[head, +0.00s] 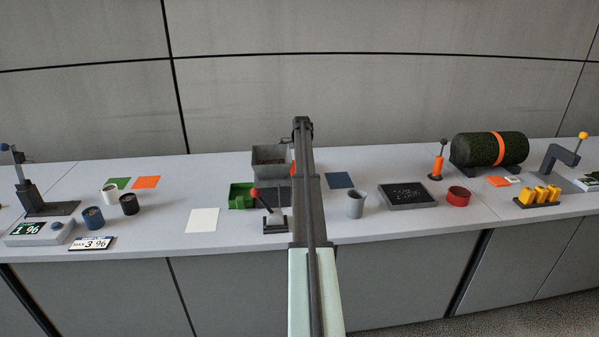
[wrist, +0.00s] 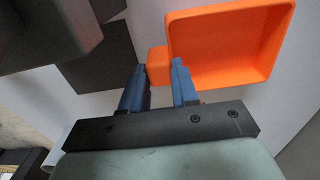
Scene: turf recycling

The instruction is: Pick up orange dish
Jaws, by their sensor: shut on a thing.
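In the wrist view the orange dish (wrist: 222,45) is a square, shallow, open tray with raised walls. A small block-like orange tab sticks out from its left side. My gripper (wrist: 158,72) has its two blue fingers on either side of this tab and is shut on it. The dish looks empty. In the head view my arm covers most of the dish, and only a thin orange-red sliver shows beside it. I cannot tell whether the dish touches the table.
A grey hopper (head: 270,148) and a green bin (head: 241,203) stand left of my arm. A red-knobbed lever (head: 274,222) is close by. A grey cup (head: 355,211), a dark tray (head: 407,203) and a red ring-like container (head: 458,202) stand to the right.

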